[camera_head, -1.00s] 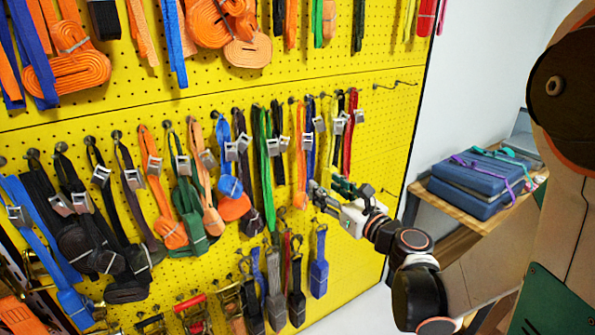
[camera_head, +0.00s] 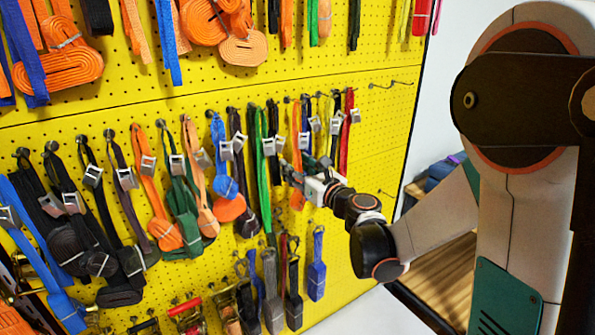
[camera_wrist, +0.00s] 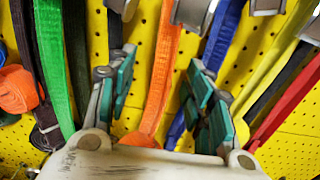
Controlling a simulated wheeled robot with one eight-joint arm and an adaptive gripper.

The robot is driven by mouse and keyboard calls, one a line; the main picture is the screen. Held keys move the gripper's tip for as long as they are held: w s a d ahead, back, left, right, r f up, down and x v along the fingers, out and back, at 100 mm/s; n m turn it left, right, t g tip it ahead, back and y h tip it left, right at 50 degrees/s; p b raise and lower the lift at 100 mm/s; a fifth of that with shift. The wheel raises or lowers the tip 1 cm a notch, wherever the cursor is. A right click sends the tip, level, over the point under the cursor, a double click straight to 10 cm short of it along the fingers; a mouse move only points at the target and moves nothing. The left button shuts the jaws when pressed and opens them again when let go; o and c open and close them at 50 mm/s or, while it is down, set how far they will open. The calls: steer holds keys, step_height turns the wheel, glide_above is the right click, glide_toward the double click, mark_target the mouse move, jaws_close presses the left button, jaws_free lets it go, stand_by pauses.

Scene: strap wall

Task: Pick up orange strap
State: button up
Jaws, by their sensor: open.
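An orange strap (camera_head: 296,125) hangs from the middle row of a yellow pegboard; my gripper partly covers its lower part. In the wrist view the orange strap (camera_wrist: 165,70) runs down between the two green-padded fingers of my gripper (camera_wrist: 160,72), which are open. I cannot tell whether either finger touches it. In the head view my gripper (camera_head: 294,172) is at the wall, in front of this strap. A blue strap (camera_wrist: 222,35) passes behind the right finger, and its lower end shows between the fingers. Other orange straps (camera_head: 155,190) hang further left.
A green strap (camera_wrist: 52,60) hangs left of the fingers; yellow and red straps (camera_wrist: 290,110) hang to the right. Metal buckles (camera_wrist: 195,10) sit close above the fingertips. Bare pegboard (camera_head: 375,130) and an empty hook (camera_head: 390,84) lie to the right.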

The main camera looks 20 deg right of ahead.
jaws_close()
steer(key=shift+r, duration=0.1)
